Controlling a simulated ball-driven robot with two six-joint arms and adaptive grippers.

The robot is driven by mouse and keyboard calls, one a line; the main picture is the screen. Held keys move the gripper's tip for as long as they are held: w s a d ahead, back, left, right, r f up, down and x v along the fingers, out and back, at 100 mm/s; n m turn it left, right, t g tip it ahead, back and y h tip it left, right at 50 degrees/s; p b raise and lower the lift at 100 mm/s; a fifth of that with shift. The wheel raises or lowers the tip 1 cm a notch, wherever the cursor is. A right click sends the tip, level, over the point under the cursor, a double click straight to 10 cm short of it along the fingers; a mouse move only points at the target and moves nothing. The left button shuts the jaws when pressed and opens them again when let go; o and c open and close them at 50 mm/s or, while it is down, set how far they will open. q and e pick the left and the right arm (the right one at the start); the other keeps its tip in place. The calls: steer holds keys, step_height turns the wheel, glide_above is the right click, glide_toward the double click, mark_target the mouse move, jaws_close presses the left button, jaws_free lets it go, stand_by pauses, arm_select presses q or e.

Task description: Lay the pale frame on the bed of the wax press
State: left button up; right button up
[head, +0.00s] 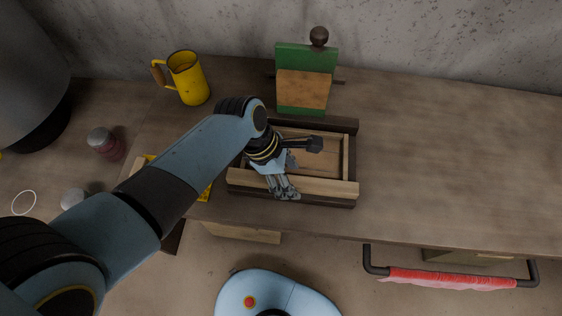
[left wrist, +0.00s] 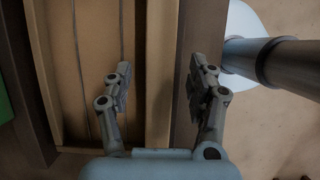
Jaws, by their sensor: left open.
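The wax press has a dark wooden bed (head: 340,201) on the bench and a raised green-edged lid (head: 289,50) with a dark knob behind it. The pale frame (head: 333,188) is at the bed, its near bar along the bed's front edge; I cannot tell whether it lies fully flat. My left gripper (head: 284,190) is open above the near bar. In the left wrist view, the fingers (left wrist: 160,85) are apart, with the frame's pale bar (left wrist: 161,50) between them and the bed's dark edge (left wrist: 187,45) beside it. The arm hides the frame's left part. My right gripper is out of view.
A yellow mug (head: 188,79) stands behind and left of the press. A yellow object (head: 206,191) is partly hidden under my left arm. A red cloth (head: 450,280) hangs on a rail at the front. The bench to the right is clear.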

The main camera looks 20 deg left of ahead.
arm_select(q)
steer(key=v, duration=1.1)
steer(key=shift+s, duration=0.15)
